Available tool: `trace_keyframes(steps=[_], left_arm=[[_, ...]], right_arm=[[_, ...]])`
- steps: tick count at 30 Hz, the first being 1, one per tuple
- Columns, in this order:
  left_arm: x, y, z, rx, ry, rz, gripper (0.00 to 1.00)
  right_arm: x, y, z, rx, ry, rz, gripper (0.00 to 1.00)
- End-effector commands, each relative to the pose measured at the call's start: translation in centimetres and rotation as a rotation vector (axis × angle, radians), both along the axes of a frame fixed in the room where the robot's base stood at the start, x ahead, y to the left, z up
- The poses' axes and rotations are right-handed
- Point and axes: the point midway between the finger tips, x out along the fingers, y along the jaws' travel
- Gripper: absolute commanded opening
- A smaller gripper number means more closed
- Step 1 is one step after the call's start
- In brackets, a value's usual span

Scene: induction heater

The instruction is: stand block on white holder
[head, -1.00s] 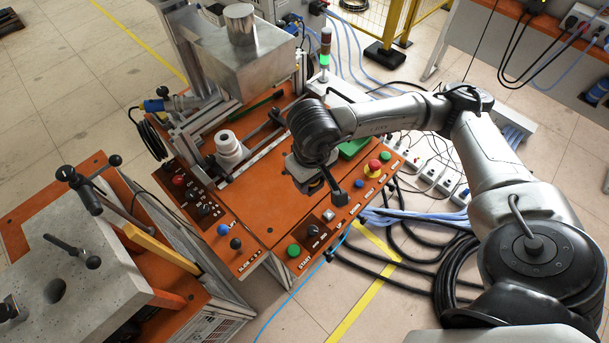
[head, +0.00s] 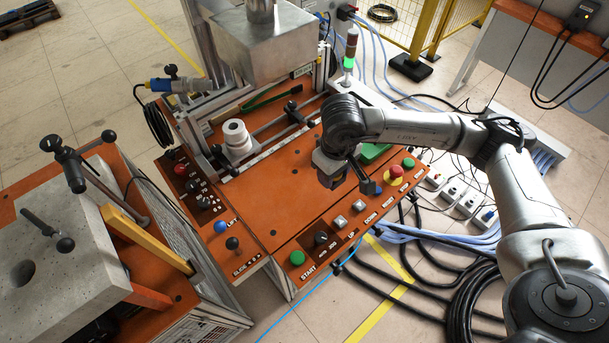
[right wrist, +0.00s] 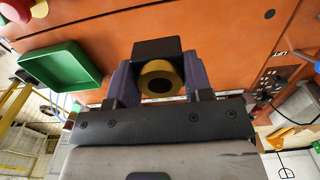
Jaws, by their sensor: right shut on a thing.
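The white holder (head: 237,140) is a short white cylinder standing on the orange machine top, left of my right gripper in the head view. My right gripper (head: 345,182) is over the right part of the orange top, near the row of buttons. In the right wrist view my right gripper (right wrist: 158,85) is shut on a brass-coloured round block (right wrist: 177,72) with a dark hole in its end. A black piece (right wrist: 157,47) sits just beyond the block; I cannot tell what it belongs to. In the head view the gripper mostly hides the block. My left gripper is not in view.
A green tray (right wrist: 62,68) lies close beside my right gripper. Red, green and blue buttons line the front panel (head: 345,225). Rails and a metal hopper (head: 262,45) stand behind the holder. The middle of the orange top (head: 275,195) is clear.

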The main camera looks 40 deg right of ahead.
Motion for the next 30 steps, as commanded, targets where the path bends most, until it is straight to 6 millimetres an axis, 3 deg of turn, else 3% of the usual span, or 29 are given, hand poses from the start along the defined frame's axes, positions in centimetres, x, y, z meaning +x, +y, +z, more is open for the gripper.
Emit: trace_keyframes(steps=[6,12,23,30], left_arm=[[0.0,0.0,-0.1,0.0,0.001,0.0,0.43],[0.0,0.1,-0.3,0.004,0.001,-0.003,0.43],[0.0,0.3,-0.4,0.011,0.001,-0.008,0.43],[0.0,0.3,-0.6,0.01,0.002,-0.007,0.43]], right_arm=[[4.0,2.4,-2.7,0.003,0.0,0.0,0.1],[6.6,3.7,-4.4,0.002,-0.001,-0.002,0.1],[7.7,4.2,-5.7,0.001,-0.001,-0.002,0.1],[7.6,4.2,-8.6,0.001,0.001,-0.002,0.1]])
